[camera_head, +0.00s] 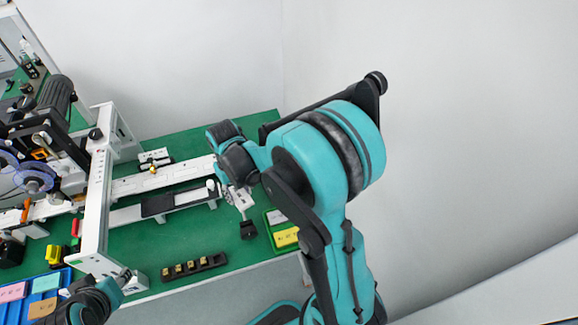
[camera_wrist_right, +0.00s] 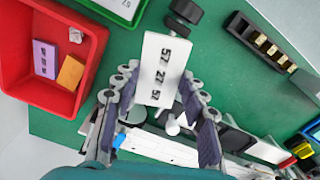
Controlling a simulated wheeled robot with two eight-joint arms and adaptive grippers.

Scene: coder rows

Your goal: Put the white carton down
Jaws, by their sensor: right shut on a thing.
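The white carton (camera_wrist_right: 163,68), printed with dark numbers, sits between the fingers of my right gripper (camera_wrist_right: 160,88) in the right wrist view. The gripper is shut on it, over the green table (camera_wrist_right: 90,115). In the head view the carton (camera_head: 242,199) shows small below my right gripper (camera_head: 238,188), near the table's right side. I cannot tell its exact height above the table. My left gripper (camera_head: 127,281) is at the lower left of the head view, near the table's front edge; its fingers are too small to read.
A red bin (camera_wrist_right: 88,22) holds a purple and an orange carton. A green tray (camera_head: 270,232) holds a yellow carton. A black strip with brass pieces (camera_head: 194,267) lies near the front edge. A black knob-like part (camera_head: 248,231) stands close to the carton. A white machine frame (camera_head: 97,195) rises at left.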

